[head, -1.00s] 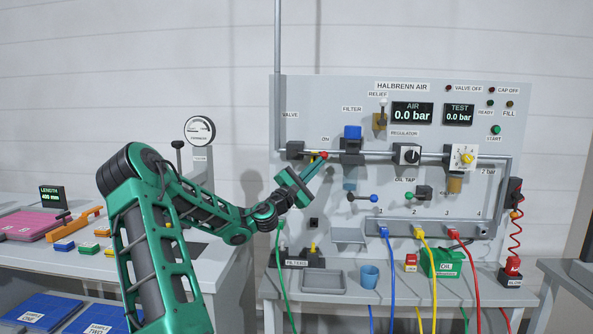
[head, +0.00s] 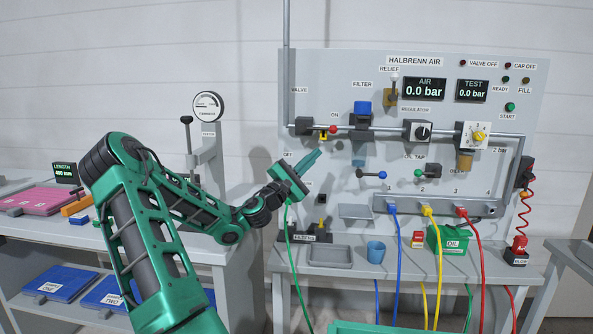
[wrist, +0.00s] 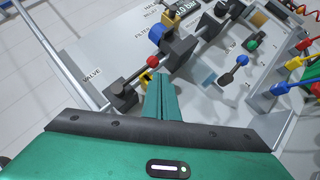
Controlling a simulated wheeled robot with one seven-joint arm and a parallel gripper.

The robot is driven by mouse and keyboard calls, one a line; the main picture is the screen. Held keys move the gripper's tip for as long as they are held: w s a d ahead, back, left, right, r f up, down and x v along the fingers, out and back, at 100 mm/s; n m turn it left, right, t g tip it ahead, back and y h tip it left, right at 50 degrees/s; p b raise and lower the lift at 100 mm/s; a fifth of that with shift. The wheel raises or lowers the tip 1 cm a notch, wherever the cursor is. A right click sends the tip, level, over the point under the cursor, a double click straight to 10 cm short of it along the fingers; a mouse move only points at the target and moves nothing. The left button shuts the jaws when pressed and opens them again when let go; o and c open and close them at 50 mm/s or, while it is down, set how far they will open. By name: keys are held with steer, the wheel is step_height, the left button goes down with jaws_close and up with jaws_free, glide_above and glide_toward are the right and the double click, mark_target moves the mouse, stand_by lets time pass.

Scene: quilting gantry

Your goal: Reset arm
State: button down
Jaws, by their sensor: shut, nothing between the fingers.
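My green gripper (head: 314,158) is at the end of my arm, in front of the left part of the air panel (head: 500,200). Its fingers are closed together with nothing between them, and they point up and right. In the wrist view the closed fingers (wrist: 164,97) point toward the pipe near the red-tipped valve handle (wrist: 153,62). In the head view the red tip of the valve (head: 333,128) is above and to the right of the fingertips, with a visible gap. The blue-topped filter (head: 362,108) is further right.
Blue, yellow and red hoses hang from the manifold. A gauge stand (head: 208,106) is at left. Both displays read 0.0 bar.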

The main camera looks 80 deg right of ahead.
steer(key=v, duration=0.6)
steer(key=shift+s+f, duration=0.2)
steer(key=shift+s, duration=0.05)
